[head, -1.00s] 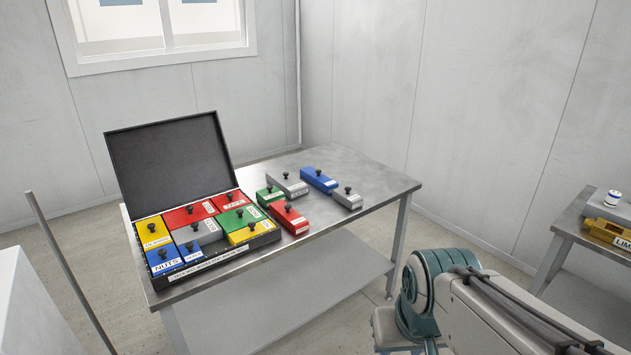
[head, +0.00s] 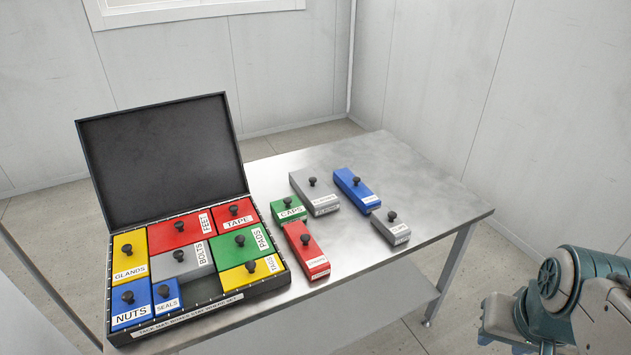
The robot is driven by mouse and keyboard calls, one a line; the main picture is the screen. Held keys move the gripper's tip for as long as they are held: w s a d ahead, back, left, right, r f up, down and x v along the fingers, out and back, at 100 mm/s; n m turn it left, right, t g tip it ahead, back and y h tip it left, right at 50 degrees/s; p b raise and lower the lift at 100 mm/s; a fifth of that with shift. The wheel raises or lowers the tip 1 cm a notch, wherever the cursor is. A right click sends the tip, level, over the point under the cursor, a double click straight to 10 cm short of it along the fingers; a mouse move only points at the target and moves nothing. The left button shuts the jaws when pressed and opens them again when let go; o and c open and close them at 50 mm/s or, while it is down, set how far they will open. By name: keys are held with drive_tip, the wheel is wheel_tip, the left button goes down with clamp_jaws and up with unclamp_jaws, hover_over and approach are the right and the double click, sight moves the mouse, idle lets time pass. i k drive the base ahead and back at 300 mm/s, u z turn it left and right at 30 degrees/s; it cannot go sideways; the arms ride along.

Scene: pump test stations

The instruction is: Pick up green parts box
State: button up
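A small green parts box (head: 281,212) labelled CAPS, with a black knob on top, stands on the metal table just right of the open black case. A red box is close in front of it and a grey box close behind it. A second green box (head: 227,249), labelled PADS, sits inside the case among other coloured boxes. My arm shows at the lower right, apart from the table. My gripper is out of the picture.
The open case (head: 283,279) has its lid up at the back. Outside it stand a red box (head: 305,249), grey boxes (head: 315,194) (head: 390,229) and a blue box (head: 357,189). The metal table (head: 440,200) is bare at its right end.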

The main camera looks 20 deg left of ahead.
sight(287, 210)
drive_tip(key=u, duration=0.45)
drive_tip(key=i, duration=0.8)
drive_tip(key=u, duration=1.25)
drive_tip(key=i, duration=0.45)
drive_tip(key=u, duration=0.4)
